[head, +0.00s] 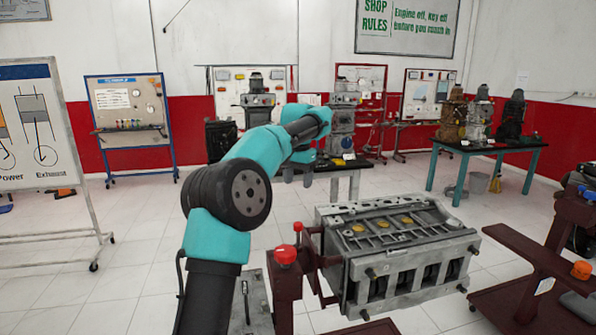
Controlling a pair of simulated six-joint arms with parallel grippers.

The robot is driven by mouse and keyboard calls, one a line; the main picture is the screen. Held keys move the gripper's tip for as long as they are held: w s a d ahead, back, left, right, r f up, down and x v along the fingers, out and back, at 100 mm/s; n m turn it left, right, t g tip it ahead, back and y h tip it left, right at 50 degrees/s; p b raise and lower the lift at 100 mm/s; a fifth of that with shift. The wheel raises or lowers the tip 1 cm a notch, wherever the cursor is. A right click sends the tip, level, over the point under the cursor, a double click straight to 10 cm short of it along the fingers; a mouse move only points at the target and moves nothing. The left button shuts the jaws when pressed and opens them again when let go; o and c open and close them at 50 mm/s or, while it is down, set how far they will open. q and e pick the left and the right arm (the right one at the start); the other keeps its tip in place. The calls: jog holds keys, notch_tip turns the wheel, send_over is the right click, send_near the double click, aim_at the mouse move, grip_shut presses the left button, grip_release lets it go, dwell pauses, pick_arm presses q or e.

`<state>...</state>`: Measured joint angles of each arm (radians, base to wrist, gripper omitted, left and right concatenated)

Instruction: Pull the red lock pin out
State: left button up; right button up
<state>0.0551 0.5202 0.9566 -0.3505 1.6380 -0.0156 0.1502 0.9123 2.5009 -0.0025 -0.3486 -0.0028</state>
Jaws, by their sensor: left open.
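A grey engine block (400,255) is held on a dark red stand (287,290) in the lower middle of the head view. A red knob (285,254) sits on top of the stand's post, and a smaller red knob (298,227) shows just behind it. I cannot tell which is the lock pin. My left arm rises from the bottom and bends over to the right. My left gripper (298,177) is small in view, beyond and above the red knobs and apart from them, open with nothing seen between its fingers. My right gripper is out of view.
A second dark red stand (535,265) with an orange knob (581,270) is at the right. A green table (490,149) with engines stands at the back right. A whiteboard (35,130) is at the left. The tiled floor at the left is largely clear.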

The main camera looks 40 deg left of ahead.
pick_arm(q)
jog(key=shift+r, duration=1.4)
